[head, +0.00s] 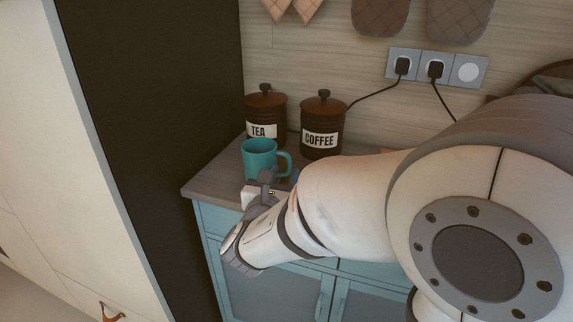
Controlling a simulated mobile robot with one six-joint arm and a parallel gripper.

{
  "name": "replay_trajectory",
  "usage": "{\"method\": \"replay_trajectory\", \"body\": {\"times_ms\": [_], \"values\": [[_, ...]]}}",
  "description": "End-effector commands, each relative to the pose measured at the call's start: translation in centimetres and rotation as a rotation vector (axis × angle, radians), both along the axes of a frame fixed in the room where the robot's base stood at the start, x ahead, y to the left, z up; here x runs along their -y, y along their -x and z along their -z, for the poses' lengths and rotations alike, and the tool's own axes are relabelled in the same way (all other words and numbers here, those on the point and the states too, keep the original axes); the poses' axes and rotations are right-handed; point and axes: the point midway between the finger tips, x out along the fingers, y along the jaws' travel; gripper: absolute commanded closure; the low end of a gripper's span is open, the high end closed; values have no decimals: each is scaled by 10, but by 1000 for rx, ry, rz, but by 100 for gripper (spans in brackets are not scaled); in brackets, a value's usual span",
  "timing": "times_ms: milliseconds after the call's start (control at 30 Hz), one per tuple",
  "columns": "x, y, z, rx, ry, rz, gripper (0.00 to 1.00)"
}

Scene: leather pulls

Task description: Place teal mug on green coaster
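The teal mug (259,160) stands upright on the wooden counter, in front of the tea canister, with its handle to the right. My gripper (266,180) is at the counter's front edge, just in front of and below the mug in the picture. Its fingers are small and partly hidden by my wrist, so I cannot tell whether they are open or shut, or whether they touch the mug. I see no green coaster; my arm covers much of the counter to the right.
The tea canister (265,108) and the coffee canister (322,128) stand behind the mug against the wall. A tall dark panel (155,130) rises left of the counter (207,181). Black plugs with cords are in the wall sockets (436,68). Blue cabinet doors (262,290) are below.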

Motion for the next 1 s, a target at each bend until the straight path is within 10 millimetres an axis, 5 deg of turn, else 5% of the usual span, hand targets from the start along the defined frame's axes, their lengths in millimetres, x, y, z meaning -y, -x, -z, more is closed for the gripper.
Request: {"method": "replay_trajectory", "body": {"times_ms": [300, 800, 900, 1000], "values": [[-16, 53, -1, 0, 1, -4, 67], [-17, 64, 0, -1, 0, 2, 67], [-3, 63, -4, -14, -37, 46, 67], [35, 64, -11, -52, -148, 178, 67]]}}
